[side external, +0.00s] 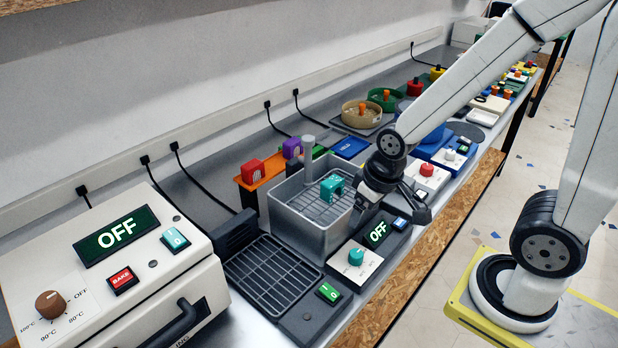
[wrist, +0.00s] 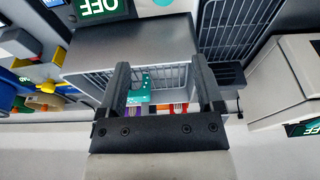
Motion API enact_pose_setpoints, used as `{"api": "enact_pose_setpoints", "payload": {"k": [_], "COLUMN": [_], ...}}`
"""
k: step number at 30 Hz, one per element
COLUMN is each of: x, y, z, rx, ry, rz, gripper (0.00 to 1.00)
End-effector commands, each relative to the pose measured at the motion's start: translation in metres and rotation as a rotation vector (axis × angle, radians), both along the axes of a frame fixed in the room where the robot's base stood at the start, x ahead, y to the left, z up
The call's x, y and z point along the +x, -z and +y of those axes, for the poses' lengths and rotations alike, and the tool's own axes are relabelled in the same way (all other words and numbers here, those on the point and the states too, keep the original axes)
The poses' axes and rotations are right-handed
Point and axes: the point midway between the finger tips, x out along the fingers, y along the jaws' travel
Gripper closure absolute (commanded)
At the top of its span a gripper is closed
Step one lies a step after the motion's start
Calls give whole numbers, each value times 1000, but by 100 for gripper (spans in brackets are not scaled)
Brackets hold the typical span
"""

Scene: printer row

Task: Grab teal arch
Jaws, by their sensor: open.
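The teal arch (side external: 332,187) is inside a grey open-topped metal basin (side external: 318,240), over a wire rack in it. In the wrist view the teal arch (wrist: 139,90) shows between my fingers, nearer the left one. My gripper (side external: 408,207) is open and empty, to the right of the arch by the basin's right side in the side view. In the wrist view both fingers of my gripper (wrist: 163,75) are spread apart, with the basin beyond them.
A grey post (side external: 308,160) rises by the basin. Red (side external: 252,171) and purple (side external: 292,148) arches sit behind it on an orange holder. A flat rack (side external: 275,275) and an oven (side external: 120,260) stand at left. A panel with a teal knob (side external: 356,257) is in front.

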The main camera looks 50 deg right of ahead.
Motion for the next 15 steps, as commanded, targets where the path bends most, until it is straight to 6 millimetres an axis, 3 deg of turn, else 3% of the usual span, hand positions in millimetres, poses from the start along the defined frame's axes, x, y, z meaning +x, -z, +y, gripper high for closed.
{"api": "enact_pose_setpoints", "payload": {"k": [8, 15], "x": [1, 1], "y": [-8, -29], "z": [0, 0], "rx": [0, 0], "ry": [0, 0], "rz": [-4, -4], "gripper": [15, 15]}}
